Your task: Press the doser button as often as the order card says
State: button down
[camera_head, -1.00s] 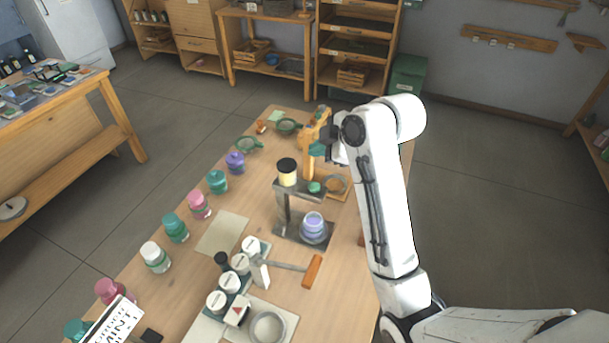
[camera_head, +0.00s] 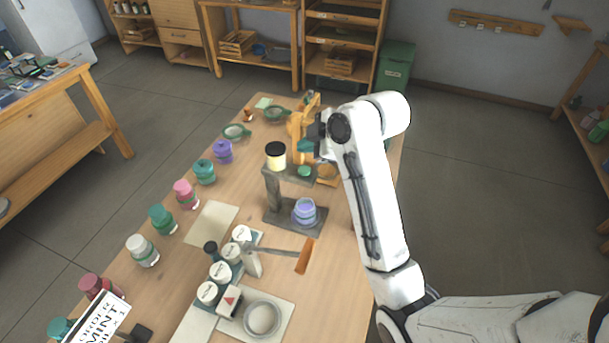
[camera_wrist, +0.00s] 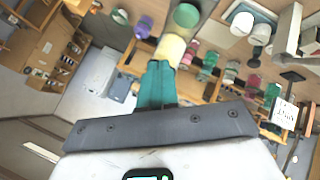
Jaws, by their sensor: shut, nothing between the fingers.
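The doser is a grey stand (camera_head: 272,190) with a raised arm that carries a pale yellow container with a black lid (camera_head: 276,156). Its green button (camera_head: 304,172) is on the arm's right end; a green disc, seemingly this button, shows in the wrist view (camera_wrist: 187,15). A lilac jar (camera_head: 305,211) stands on the base below. My gripper (camera_head: 306,148) has teal fingers, shut and empty, a little above the button and apart from it. The fingers also show in the wrist view (camera_wrist: 160,68). The order card (camera_head: 98,320) at lower left reads MINT; its count is too small to read surely.
A wooden-handled tool (camera_head: 305,256) lies in front of the doser, by several white-lidded jars (camera_head: 220,271) and a round dish (camera_head: 262,319). Coloured jars line the table's left edge. An orange stand (camera_head: 297,125) is close behind my gripper.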

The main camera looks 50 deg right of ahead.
aim_at(307, 171)
jog(key=shift+f+b, duration=0.95)
jog(key=shift+f, duration=1.05)
dwell(0.4)
jog(key=shift+f, duration=0.4)
jog(key=shift+f, duration=0.5)
dwell(0.6)
dwell(0.4)
jog(key=shift+r+p, duration=0.7)
jog(key=shift+r, duration=0.2)
notch_tip(307, 171, up, 5)
jog(key=p, duration=0.5)
jog(key=shift+r, duration=0.1)
